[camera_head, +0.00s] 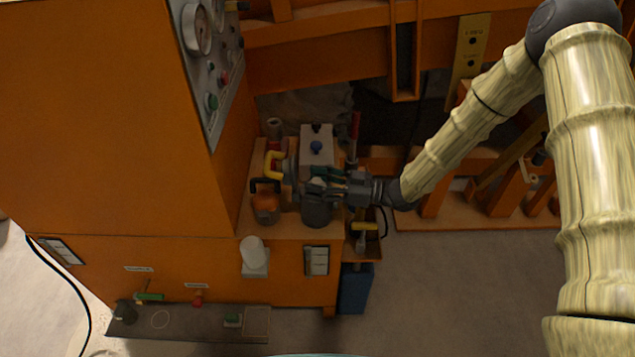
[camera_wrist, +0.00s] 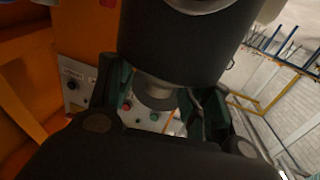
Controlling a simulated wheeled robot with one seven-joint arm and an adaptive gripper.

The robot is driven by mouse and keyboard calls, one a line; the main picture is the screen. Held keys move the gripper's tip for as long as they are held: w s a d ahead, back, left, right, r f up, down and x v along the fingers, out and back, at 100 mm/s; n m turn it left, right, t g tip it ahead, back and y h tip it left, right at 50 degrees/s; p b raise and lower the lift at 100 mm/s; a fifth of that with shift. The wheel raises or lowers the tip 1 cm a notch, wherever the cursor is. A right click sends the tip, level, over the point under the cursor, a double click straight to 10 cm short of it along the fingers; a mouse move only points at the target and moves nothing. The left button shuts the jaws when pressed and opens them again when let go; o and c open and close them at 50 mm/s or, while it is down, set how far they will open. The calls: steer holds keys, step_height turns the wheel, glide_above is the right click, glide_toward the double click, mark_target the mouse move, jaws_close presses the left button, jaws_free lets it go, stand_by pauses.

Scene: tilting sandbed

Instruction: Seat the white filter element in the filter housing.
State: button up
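My gripper (camera_head: 322,185) reaches in from the right over a cluttered orange bench, just above a dark cylinder (camera_head: 316,212). In the wrist view a large dark cylinder (camera_wrist: 185,48) fills the top, with a narrower grey stub (camera_wrist: 155,95) between my two spread fingers. Whether the fingers touch the stub is unclear. I cannot tell for certain if this cylinder is the filter housing. A white rounded piece (camera_head: 253,250) on a pale base at the bench front may be the white filter element; this is not certain.
A tall orange cabinet (camera_head: 110,120) blocks the left. A blue bin (camera_head: 355,288) stands below right; floor at lower right is clear.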

steer(key=shift+o, duration=1)
steer(key=shift+d, duration=0.1)
steer(key=s+d, duration=0.2)
steer(key=d, duration=0.9)
steer(key=shift+s+d, duration=0.15)
steer(key=shift+d, duration=0.15)
